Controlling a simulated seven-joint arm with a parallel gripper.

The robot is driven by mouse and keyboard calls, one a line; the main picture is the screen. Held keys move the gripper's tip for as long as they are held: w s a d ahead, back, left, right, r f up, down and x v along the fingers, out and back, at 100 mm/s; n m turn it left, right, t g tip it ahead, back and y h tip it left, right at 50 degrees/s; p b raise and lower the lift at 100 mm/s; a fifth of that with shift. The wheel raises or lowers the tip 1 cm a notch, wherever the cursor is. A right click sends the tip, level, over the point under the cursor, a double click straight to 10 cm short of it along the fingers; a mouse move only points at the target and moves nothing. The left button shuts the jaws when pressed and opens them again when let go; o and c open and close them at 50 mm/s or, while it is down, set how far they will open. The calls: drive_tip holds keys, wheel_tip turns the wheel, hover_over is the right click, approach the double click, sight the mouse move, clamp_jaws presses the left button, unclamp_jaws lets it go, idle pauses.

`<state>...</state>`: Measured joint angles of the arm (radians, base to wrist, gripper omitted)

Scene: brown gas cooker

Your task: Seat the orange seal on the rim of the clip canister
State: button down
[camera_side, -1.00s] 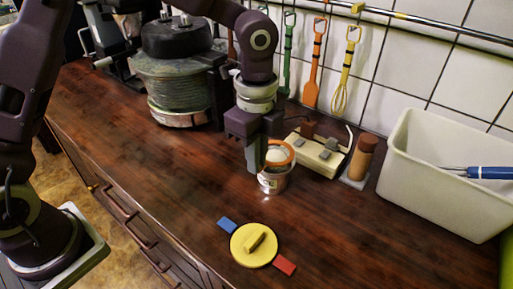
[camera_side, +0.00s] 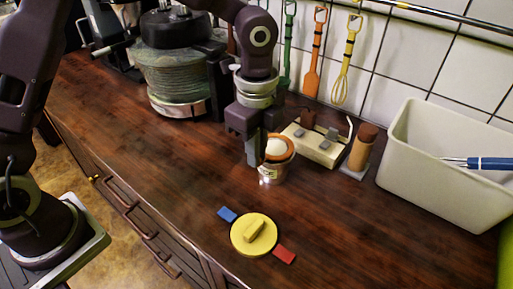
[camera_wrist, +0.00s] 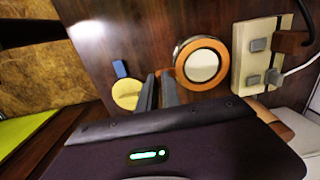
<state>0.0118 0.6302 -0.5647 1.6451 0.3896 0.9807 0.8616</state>
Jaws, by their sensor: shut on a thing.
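The orange seal (camera_side: 289,147) is a ring, held by one edge in my gripper (camera_side: 257,158). The clip canister (camera_side: 272,175) is a small metallic pot standing upright on the counter directly below the seal. In the wrist view the seal (camera_wrist: 222,57) lies over the canister's mouth, with the pale inside showing through the ring. My gripper's fingers (camera_wrist: 164,88) reach the seal's near left edge. The seal looks very close to the rim; whether it touches all round I cannot tell. The yellow lid (camera_side: 253,236), with blue and red tabs, lies on the counter in front.
A cream block with grey switches (camera_side: 315,146) stands close behind the canister. A brown cylinder (camera_side: 361,150) and a white bin (camera_side: 450,185) are to the right. A large drum (camera_side: 172,75) stands back left. The counter's front middle is clear around the lid.

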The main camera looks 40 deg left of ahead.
drive_tip(key=shift+f, duration=0.25)
drive_tip(key=c, duration=2)
unclamp_jaws()
drive_tip(key=o, duration=0.5)
wheel_tip(320, 180, up, 7)
drive_tip(key=shift+r, duration=0.1)
drive_tip(key=s+a+r+n+t+y, duration=0.1)
drive_tip(key=s+a+r+n+t, duration=0.2)
drive_tip(key=s+a+r+n, duration=0.5)
drive_tip(key=s+a+n+t, duration=0.1)
drive_tip(key=s+a+n, duration=0.1)
drive_tip(key=s+n, duration=0.1)
drive_tip(key=s+a+f+n, duration=0.1)
drive_tip(key=s+a+n, duration=0.1)
drive_tip(key=s, duration=0.3)
drive_tip(key=s+a+n+t+h, duration=0.1)
drive_tip(key=s+a+n, duration=0.1)
drive_tip(key=s+n, duration=0.3)
drive_tip(key=shift+f+t, duration=0.3)
